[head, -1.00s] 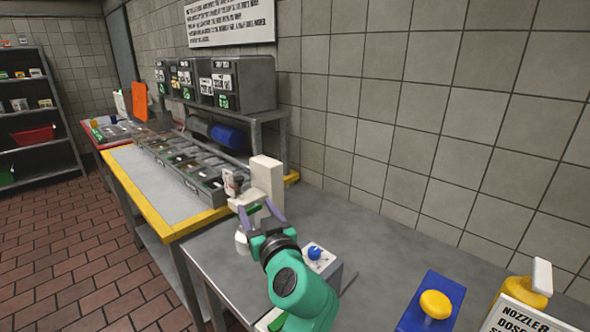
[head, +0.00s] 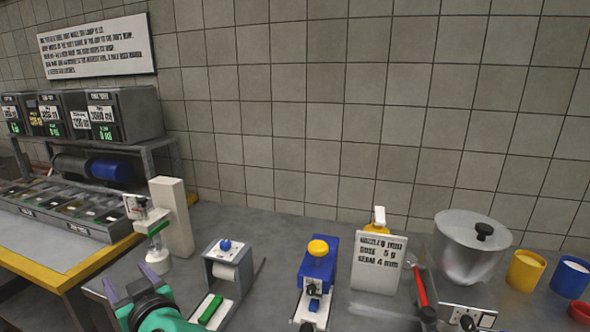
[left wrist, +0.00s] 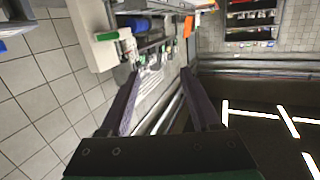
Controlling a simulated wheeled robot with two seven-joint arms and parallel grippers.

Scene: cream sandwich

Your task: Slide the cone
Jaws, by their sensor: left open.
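A small pale, partly see-through piece (head: 158,258), possibly the cone, stands under a green ring (head: 158,228) at the white upright stand (head: 174,215) at left of the head view. I cannot tell its shape surely. My left gripper (head: 128,281) is open and empty, in front of the stand and a little left of it, apart from it. In the left wrist view the two purple fingers (left wrist: 160,88) are spread with nothing between them. The white stand (left wrist: 92,32) shows there beyond the fingers at upper left. My right gripper is not in view.
Right of the stand are a grey box with a blue knob (head: 224,262), a blue device with a yellow knob (head: 318,262), a nozzle sign (head: 378,264) and a lidded pot (head: 470,250). A yellow-edged table (head: 40,256) with bins is left.

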